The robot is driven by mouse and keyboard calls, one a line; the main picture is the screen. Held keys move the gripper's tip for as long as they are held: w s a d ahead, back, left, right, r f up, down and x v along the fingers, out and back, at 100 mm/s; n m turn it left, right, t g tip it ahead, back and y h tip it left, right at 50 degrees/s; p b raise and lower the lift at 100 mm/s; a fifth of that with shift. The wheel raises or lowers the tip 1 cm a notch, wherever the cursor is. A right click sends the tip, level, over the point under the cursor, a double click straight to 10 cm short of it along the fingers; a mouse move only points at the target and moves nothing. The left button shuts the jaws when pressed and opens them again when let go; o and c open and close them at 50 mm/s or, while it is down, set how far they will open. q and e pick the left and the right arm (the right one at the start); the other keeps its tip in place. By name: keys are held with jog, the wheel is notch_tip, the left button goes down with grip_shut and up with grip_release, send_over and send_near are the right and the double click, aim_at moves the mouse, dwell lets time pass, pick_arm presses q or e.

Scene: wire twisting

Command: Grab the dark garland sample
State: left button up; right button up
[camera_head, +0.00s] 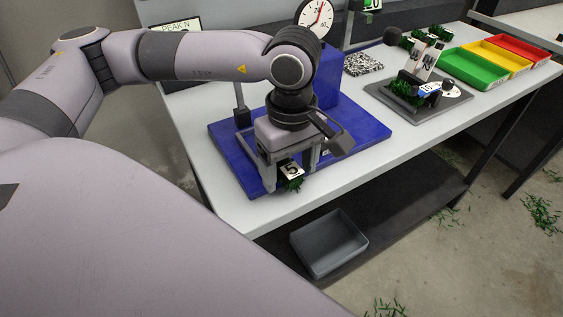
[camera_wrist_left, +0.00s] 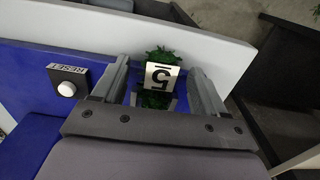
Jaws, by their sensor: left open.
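A dark green garland sample (camera_head: 293,185) with a white tag marked 5 sits at the front of the blue machine base (camera_head: 228,150). In the left wrist view the garland (camera_wrist_left: 157,99) shows above and below its tag (camera_wrist_left: 161,76), between the two fingers. My left gripper (camera_head: 288,176) points down over it, open, with one finger on each side; the wrist view shows gaps between the fingers (camera_wrist_left: 163,78) and the sample. How the sample is held in the machine is hidden by the gripper. My right gripper is not in view.
A RESET button (camera_wrist_left: 66,89) is beside the gripper. A dial gauge (camera_head: 316,18) stands behind. At right are a grey board (camera_head: 455,108) with more garland and green (camera_head: 473,66), yellow (camera_head: 497,57) and red (camera_head: 517,48) trays. A grey bin (camera_head: 328,243) is below the table's front edge.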

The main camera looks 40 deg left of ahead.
pick_arm(q)
jog(key=c, duration=1.1)
jog(key=shift+r, duration=0.15)
